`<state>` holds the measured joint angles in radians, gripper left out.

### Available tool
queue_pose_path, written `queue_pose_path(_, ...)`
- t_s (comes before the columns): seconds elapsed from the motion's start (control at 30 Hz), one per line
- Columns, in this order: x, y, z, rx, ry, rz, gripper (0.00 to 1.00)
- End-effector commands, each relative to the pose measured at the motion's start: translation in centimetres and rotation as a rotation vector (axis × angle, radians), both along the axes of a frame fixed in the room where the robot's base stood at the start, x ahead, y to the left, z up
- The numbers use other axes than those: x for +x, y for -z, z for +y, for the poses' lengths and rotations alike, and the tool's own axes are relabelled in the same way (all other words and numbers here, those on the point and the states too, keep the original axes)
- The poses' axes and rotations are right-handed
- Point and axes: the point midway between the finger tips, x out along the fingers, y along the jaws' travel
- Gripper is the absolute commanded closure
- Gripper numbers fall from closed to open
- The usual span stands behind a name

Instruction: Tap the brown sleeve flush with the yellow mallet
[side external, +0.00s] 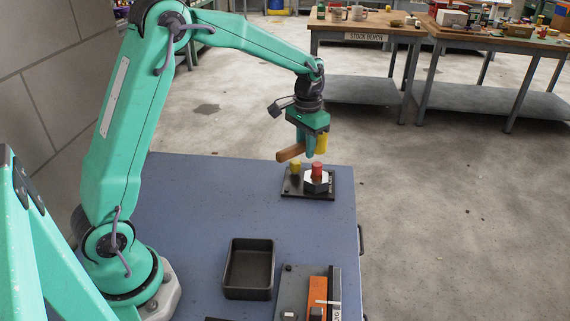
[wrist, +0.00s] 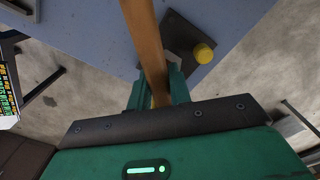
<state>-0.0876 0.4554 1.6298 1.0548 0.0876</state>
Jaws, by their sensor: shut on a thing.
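The handle also shows in the wrist view (wrist: 148,45). A yellow round piece (side external: 295,167) stands beside the block; a yellow round top on the plate (wrist: 203,53) shows in the wrist view. I cannot make out a brown sleeve.
The plate lies near the far right corner of the blue table (side external: 190,210). A black tray (side external: 249,270) sits nearer the front, beside a grey fixture with an orange block (side external: 317,296). Benches (side external: 365,35) with mugs and boxes stand in the background. The table's middle is clear.

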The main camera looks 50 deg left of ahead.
Motion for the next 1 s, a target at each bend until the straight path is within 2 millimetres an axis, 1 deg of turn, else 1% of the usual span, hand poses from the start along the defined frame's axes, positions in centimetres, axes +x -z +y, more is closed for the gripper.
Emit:
queue_pose_path(0.07, 0.0, 1.0, 0.0, 0.0, 0.0, 0.003, 1.0)
queue_pose_path(0.23, -0.1, 4.4, 0.0, 0.0, 0.0, 0.005, 1.0)
queue_pose_path(0.27, 0.0, 4.5, 0.0, 0.0, 0.0, 0.002, 1.0)
queue_pose_path(0.47, 0.0, 4.0, 0.0, 0.0, 0.0, -0.001, 1.0)
queue_pose_path(0.53, 0.1, 3.5, 0.0, 0.0, 0.0, -0.003, 1.0)
queue_pose_path(0.8, 0.1, 0.4, 0.0, 0.0, 0.0, -0.004, 1.0)
queue_pose_path(1.0, 0.0, 0.0, 0.0, 0.0, 0.0, -0.001, 1.0)
